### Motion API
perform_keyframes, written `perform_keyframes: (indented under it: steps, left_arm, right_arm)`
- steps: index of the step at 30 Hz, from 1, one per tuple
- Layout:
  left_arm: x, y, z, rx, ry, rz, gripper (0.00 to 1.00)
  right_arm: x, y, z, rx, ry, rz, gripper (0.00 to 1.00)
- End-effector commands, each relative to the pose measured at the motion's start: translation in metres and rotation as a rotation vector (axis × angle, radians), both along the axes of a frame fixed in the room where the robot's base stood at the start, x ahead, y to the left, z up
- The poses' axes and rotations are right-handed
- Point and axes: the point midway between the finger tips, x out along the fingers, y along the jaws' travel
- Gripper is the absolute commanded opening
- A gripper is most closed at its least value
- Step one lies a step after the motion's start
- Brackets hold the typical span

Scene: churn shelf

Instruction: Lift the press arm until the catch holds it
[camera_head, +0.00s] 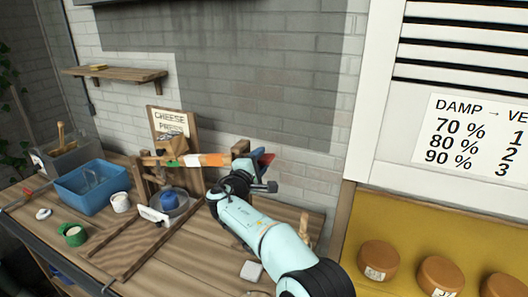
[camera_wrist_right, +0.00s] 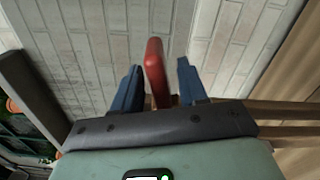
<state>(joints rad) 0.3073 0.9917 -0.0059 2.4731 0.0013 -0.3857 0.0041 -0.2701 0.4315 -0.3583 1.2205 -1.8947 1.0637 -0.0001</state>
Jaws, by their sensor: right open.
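The press arm (camera_head: 203,160) is a roughly level bar with orange and white bands, in front of the cheese press board (camera_head: 171,122) in the head view. Its right end is near my right gripper (camera_head: 262,161). In the right wrist view, a red handle (camera_wrist_right: 154,72) stands between the two blue fingers of my right gripper (camera_wrist_right: 157,85). The fingers are open, with a gap visible on the handle's right side. Below the bar, a blue round piece (camera_head: 168,199) sits in the press. I cannot make out the catch. My left gripper is not in view.
A wall shelf (camera_head: 115,78) hangs above. Cheese wheels (camera_head: 379,260) sit at right, beyond a wooden post.

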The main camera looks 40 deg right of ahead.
Motion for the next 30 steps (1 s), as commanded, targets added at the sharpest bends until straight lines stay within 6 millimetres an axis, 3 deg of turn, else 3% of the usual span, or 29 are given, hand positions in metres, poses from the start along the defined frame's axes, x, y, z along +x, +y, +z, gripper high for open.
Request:
perform_keyframes:
  steps: [6,16,17,18,21,26,30]
  left_arm:
    - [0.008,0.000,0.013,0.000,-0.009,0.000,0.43]
    - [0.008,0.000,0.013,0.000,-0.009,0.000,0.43]
    - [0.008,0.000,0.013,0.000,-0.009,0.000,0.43]
    - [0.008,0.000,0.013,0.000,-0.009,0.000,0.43]
    - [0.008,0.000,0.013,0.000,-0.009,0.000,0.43]
    - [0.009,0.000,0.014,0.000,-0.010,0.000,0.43]
    - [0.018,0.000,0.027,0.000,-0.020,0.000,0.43]
  right_arm:
    - [0.011,-0.021,0.001,-0.001,0.001,-0.001,0.43]
    - [0.013,-0.024,-0.001,0.000,0.000,0.001,0.43]
    - [0.013,-0.024,-0.001,0.000,0.000,0.001,0.39]
    - [0.013,-0.024,-0.001,0.000,0.000,0.001,0.26]
    - [0.013,-0.024,-0.001,0.000,0.001,0.001,0.00]
    - [0.013,-0.024,0.001,-0.001,0.002,0.001,0.00]
    - [0.017,-0.022,0.019,-0.013,0.020,0.001,0.00]
